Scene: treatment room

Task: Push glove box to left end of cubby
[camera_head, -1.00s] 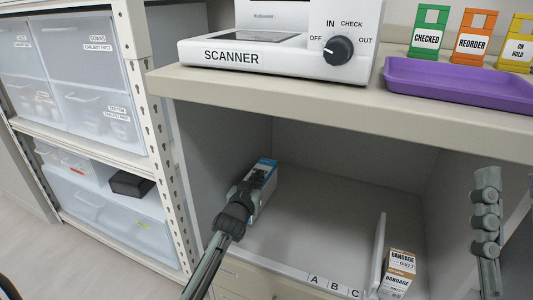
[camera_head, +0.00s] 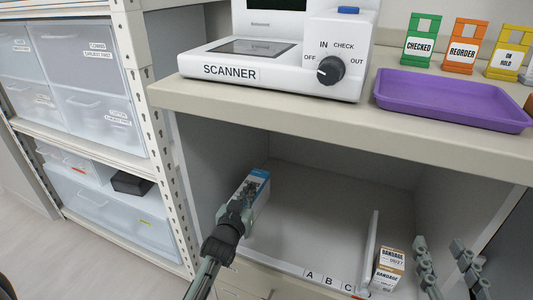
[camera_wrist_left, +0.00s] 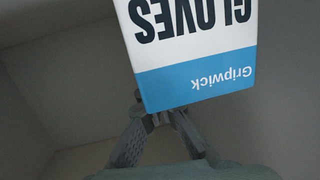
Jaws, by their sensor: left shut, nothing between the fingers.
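The glove box (camera_head: 262,189), white and blue, stands inside the cubby (camera_head: 312,222), close to its left wall. Any gap to that wall is hard to judge. My left gripper (camera_head: 248,188) is shut and empty, reaching in from the front with its fingers over the front part of the box. In the left wrist view, the box (camera_wrist_left: 195,68) shows upside-down "GLOVES" and "Gripwick" lettering, close above the left gripper's fingertips (camera_wrist_left: 157,112). Contact is not clear. My right gripper (camera_head: 440,246) is outside at the lower right, its two fingers apart and empty.
A thin upright divider (camera_head: 369,245) and a bandage box (camera_head: 388,268) are at the cubby's right. Labels A, B, C (camera_head: 328,281) line the front edge. Above, the counter (camera_head: 300,120) holds a scanner (camera_head: 265,65) and a purple tray (camera_head: 450,99). The cubby's middle floor is clear.

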